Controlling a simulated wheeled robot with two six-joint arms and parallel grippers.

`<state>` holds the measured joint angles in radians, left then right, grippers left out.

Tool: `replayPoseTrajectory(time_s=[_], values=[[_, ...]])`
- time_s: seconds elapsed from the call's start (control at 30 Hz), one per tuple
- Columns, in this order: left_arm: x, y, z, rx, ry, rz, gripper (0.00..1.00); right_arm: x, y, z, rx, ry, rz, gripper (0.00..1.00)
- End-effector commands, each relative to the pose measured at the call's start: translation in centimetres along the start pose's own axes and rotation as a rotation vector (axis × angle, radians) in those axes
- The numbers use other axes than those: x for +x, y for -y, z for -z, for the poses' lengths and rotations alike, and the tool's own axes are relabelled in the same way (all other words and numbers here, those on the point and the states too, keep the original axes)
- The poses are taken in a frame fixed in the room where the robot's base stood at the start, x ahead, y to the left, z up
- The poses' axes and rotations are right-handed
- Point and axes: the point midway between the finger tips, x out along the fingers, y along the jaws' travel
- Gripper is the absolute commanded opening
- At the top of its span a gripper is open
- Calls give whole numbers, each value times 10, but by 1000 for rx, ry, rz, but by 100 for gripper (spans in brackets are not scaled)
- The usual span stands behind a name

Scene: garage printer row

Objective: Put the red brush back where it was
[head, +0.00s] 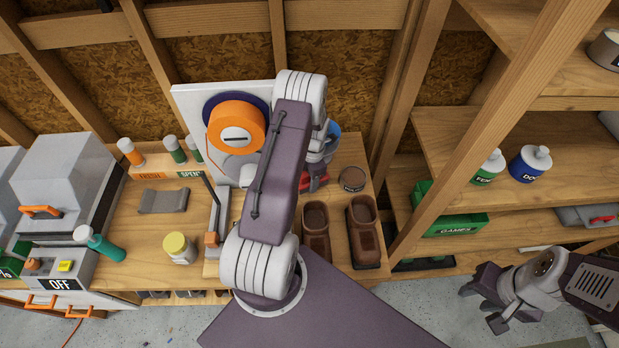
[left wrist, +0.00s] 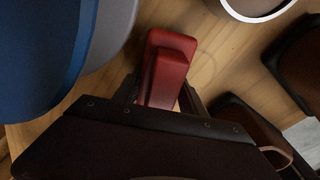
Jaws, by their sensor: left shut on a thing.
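The red brush (head: 321,182) shows only in part in the head view, behind my left arm, near the boots. In the left wrist view the red brush (left wrist: 168,62) lies between the fingers of my left gripper (left wrist: 160,98), which is shut on it. Wood surface shows beyond the brush; I cannot tell whether the brush touches it. In the head view my left gripper (head: 312,184) is mostly hidden by its own arm. My right gripper (head: 488,302) is open and empty over the floor at the lower right.
Brown boots (head: 364,240) stand in front of the brush, and a round tin (head: 353,178) stands to its right. A blue rounded thing (left wrist: 40,50) is close on the left in the wrist view. A printer with an orange spool (head: 236,118) stands left of my arm.

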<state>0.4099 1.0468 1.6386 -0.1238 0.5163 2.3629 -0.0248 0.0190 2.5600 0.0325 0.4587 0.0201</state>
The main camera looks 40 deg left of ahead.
Motion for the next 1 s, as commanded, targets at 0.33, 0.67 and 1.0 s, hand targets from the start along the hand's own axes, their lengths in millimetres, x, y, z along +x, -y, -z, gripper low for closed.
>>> replayPoseTrajectory(time_s=[0.33,0.67,1.0], values=[[4,0,-1,0,1,-1,51,5,0,-1,0,0,0,36],[3,0,-1,0,1,-1,70,4,0,0,0,0,0,36],[-36,-1,-2,0,5,-6,70,10,0,-1,0,0,0,36]])
